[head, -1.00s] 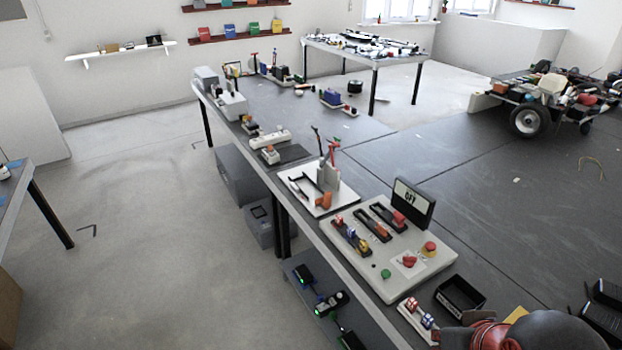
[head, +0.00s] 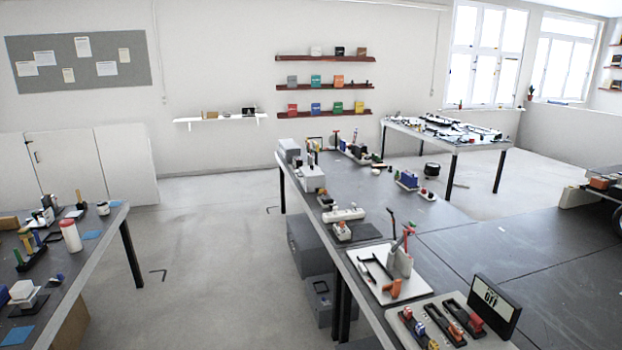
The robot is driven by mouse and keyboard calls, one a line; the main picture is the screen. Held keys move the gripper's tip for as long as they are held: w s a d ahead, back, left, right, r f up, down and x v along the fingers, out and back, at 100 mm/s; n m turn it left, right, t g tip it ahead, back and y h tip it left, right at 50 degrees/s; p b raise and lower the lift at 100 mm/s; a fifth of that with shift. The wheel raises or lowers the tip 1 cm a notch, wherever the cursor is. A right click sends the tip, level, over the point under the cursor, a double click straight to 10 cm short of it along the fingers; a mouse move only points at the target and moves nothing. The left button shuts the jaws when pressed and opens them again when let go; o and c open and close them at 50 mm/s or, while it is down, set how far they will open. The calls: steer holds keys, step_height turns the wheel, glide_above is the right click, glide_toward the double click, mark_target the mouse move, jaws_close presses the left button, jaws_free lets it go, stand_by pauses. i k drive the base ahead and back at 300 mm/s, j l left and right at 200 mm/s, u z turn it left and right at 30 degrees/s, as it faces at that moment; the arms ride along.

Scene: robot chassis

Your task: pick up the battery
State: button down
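I cannot single out the battery for certain at this size. A pale panel (head: 483,343) at the lower right bears several black slotted holders (head: 455,324) with small red, blue and orange parts in or on them. The panel's lower part is cut off by the picture's edge. A blue block (head: 407,180) stands on a small base farther back on the long grey bench (head: 375,212). My gripper is not in view.
A white board (head: 371,272) with an orange-handled tool and an upright grey piece lies behind the panel. Grey boxes (head: 308,243) stand under the bench. A cluttered table (head: 97,258) is at the left, another (head: 487,138) at the back right. Open floor (head: 215,260) lies between left table and bench.

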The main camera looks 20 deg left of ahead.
mark_target(297, 161)
steer(key=i+j+u, duration=0.55)
steer(key=i+u, duration=0.55)
steer(key=i, duration=4.35)
steer(key=i+j+z, duration=0.4)
steer(key=i, duration=0.35)
steer(key=i+j+z, duration=0.45)
steer(key=i+j, duration=0.15)
steer(key=i, duration=0.15)
steer(key=i+j+z, duration=0.55)
